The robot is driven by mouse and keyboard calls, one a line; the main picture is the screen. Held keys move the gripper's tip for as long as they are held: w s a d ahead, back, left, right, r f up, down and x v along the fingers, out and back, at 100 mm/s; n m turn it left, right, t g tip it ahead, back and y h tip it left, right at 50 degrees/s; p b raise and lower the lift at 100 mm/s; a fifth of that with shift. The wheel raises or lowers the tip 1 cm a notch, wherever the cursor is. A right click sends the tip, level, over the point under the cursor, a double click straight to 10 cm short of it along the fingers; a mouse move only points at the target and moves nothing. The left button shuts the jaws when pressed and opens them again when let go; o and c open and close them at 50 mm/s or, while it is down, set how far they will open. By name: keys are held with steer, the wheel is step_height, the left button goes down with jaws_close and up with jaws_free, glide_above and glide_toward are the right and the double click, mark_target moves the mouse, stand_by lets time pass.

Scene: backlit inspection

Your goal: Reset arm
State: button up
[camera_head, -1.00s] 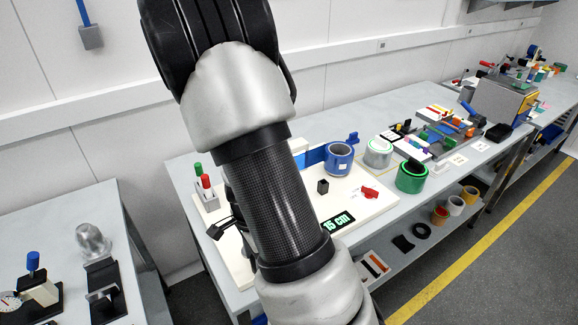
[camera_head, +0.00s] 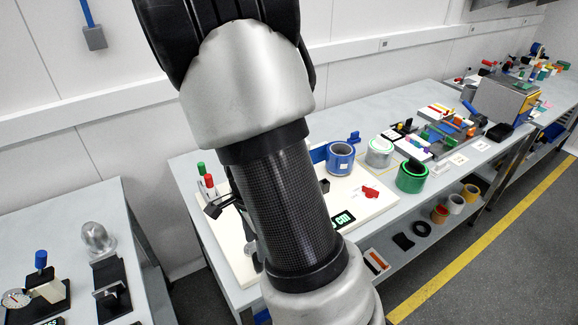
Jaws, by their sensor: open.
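My arm crosses the middle of the view, with its grey and black links in front of the work table. My gripper (camera_head: 216,208) shows only in part, as dark finger pieces at the left edge of my forearm, above the cream board (camera_head: 238,262). It is open, and I see nothing held in it. The rest of the gripper is hidden behind my arm.
Red and green capped items (camera_head: 206,182) stand close behind the gripper. A left table (camera_head: 62,225) holds a dial gauge (camera_head: 15,299). Floor (camera_head: 490,262) is free at right.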

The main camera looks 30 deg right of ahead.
steer(key=shift+r, duration=0.1)
steer(key=s+a+r+n+t, duration=0.1)
steer(key=s+r+n+t, duration=0.1)
steer(key=r+n, duration=0.4)
steer(key=s+a+r+n+t, duration=0.1)
steer(key=s+r+n, duration=0.4)
steer(key=r, duration=0.6)
steer(key=s+a+r+n+t, duration=0.2)
steer(key=s+a+r+n, duration=0.1)
steer(key=r+n, duration=0.4)
step_height(320, 180, up, 2)
steer(key=shift+s+r+t, duration=0.1)
steer(key=shift+s+t, duration=0.15)
steer(key=shift+t, duration=0.05)
steer(key=shift+a, duration=0.1)
steer(key=shift+c, duration=0.4)
